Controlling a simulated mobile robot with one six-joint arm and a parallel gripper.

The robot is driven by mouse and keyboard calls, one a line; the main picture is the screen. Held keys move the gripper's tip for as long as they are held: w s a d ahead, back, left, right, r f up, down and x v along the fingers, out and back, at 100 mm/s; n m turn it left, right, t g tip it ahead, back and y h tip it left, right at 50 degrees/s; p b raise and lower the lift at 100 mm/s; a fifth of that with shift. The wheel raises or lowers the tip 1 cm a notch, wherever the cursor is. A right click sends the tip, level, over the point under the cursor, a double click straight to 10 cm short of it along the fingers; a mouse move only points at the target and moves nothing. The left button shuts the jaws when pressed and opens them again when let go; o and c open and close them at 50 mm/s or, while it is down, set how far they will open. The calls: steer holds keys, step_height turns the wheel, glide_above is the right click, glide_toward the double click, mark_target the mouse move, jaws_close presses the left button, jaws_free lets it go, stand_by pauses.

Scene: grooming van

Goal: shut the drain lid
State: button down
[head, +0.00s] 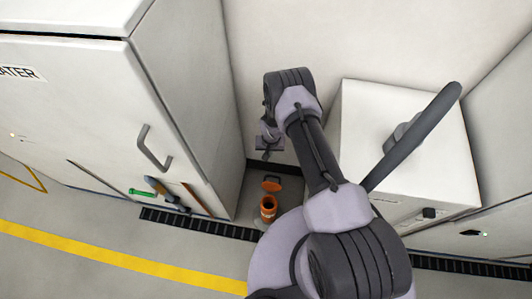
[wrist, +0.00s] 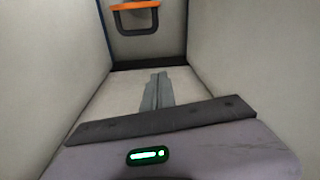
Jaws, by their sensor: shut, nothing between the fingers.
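In the head view an orange drain (head: 268,208) with a dark opening stands on the floor in the gap between the white cabinet and the white box. Its orange lid (head: 271,185) stands open just behind the opening, apart from the rim. My gripper (head: 267,157) hangs above and behind the lid, near the back wall, touching nothing that I can see. In the wrist view my gripper's fingers (wrist: 158,90) are together and empty. An orange bar with a dark loop (wrist: 135,16) shows at the top there; I cannot tell which part it is.
The tall white cabinet (head: 75,105) with a grey handle (head: 153,148) walls the gap on the left. The white box (head: 395,145) walls it on the right. The back wall (head: 300,35) closes the gap. A black floor grate (head: 195,222) runs along the front.

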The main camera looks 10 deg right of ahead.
step_height(320, 180, down, 12)
steer(key=b, duration=0.6)
steer(key=shift+s+a+r+p, duration=0.3)
steer(key=shift+s+r+p, duration=0.15)
steer(key=shift+s+r, duration=0.35)
steer(key=shift+s+a+r+p, duration=0.25)
steer(key=shift+s+r+p, duration=0.2)
steer(key=shift+s, duration=0.55)
